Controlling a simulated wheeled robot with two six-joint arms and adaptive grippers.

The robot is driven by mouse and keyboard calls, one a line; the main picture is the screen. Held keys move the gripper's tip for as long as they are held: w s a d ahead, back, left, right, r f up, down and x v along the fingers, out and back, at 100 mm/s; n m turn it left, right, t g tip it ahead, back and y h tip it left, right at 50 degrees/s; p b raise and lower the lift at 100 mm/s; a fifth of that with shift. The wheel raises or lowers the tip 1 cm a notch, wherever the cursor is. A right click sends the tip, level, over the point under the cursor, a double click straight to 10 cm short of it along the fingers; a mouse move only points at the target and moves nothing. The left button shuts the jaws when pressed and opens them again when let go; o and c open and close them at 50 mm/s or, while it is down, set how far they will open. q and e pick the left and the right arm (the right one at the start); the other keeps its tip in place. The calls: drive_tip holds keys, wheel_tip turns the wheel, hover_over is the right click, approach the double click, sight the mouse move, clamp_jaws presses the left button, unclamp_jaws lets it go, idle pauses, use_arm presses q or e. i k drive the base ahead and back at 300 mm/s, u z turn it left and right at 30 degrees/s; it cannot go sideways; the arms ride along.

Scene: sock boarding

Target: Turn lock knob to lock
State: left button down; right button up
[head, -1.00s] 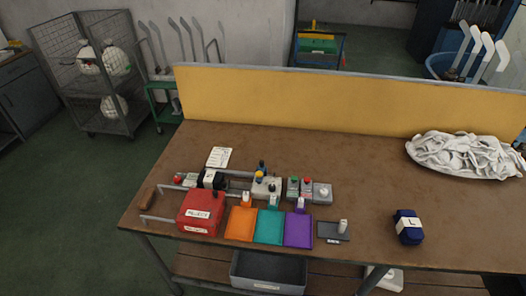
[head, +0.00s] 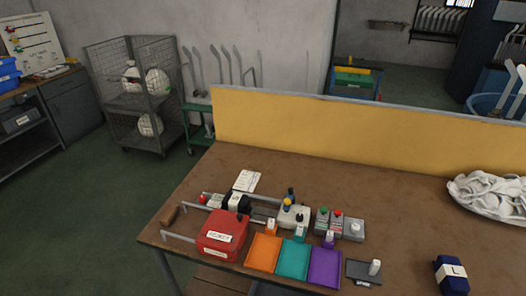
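I cannot tell for certain which part is the lock knob. A grey box with a pale round knob (head: 355,230) stands at the right end of the row of devices on the table. A white upright knob (head: 375,267) stands on a dark flat plate (head: 358,273) near the front edge. A red box (head: 221,235) with a dark knob on top (head: 238,217) sits at the left, with a white label on its front. The knobs are too small to read their settings. Neither gripper is in view.
The brown table (head: 410,215) has a yellow back panel (head: 330,128). Orange (head: 263,253), teal (head: 292,259) and purple (head: 324,267) trays line the front. A navy block (head: 451,275) and a white cloth pile (head: 492,192) lie at right. The middle right is clear.

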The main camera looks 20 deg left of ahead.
sight(202, 199)
drive_tip(key=u, duration=0.55)
drive_tip(key=k, duration=0.35)
drive_tip(key=u, duration=0.65)
drive_tip(key=i, duration=0.4)
drive_tip(key=z, duration=0.1)
drive_tip(key=k, duration=0.45)
drive_tip(key=u, duration=1)
drive_tip(key=i, duration=1.05)
drive_tip(key=z, duration=2.1)
